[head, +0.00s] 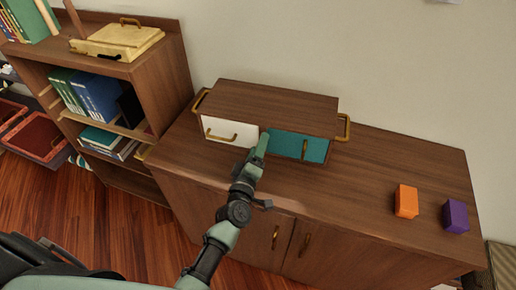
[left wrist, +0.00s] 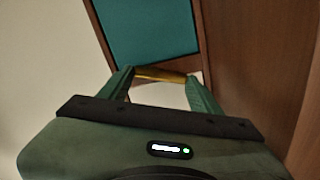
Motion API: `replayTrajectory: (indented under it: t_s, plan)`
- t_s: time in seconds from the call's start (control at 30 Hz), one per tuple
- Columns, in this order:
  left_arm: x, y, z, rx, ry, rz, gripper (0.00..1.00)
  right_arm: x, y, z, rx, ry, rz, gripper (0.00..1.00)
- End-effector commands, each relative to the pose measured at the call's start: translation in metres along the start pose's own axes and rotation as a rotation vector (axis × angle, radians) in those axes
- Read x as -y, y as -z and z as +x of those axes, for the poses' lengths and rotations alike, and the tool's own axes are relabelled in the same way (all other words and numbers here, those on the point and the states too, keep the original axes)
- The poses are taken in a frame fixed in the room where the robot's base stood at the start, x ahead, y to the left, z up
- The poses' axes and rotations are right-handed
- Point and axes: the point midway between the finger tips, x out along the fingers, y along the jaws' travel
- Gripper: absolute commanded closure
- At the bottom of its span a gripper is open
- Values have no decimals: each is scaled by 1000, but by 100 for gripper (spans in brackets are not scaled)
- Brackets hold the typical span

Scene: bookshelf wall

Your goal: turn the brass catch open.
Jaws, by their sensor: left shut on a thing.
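A wooden box (head: 262,98) on the cabinet top has a white front panel (head: 230,133) on the left and a teal front panel (head: 285,146) on the right. The teal panel also shows in the left wrist view (left wrist: 145,32). The brass catch (left wrist: 160,75) lies between the fingers of my left gripper (head: 263,143) in the left wrist view, by the teal panel's edge. The gripper is shut on it, and hides it in the head view. A brass handle (head: 304,148) stands upright on the teal panel. My right gripper is not in view.
An orange block (head: 406,201) and a purple block (head: 455,216) stand on the right of the cabinet top (head: 365,180). Brass handles stick out at both box ends. A bookshelf (head: 165,85) with books and a yellow case (head: 118,41) stands left.

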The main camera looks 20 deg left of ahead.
Motion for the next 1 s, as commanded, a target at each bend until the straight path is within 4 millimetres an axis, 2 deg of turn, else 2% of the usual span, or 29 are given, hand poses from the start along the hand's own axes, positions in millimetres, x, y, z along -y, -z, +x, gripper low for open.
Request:
replayTrajectory:
  t_s: [0.2,0.5,1.0]
  plan:
    - [2,0,0,-1,0,-185,77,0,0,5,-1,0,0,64]
    - [2,0,0,-1,0,-363,77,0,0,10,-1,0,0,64]
    - [2,0,0,-1,1,-444,77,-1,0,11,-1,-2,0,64]
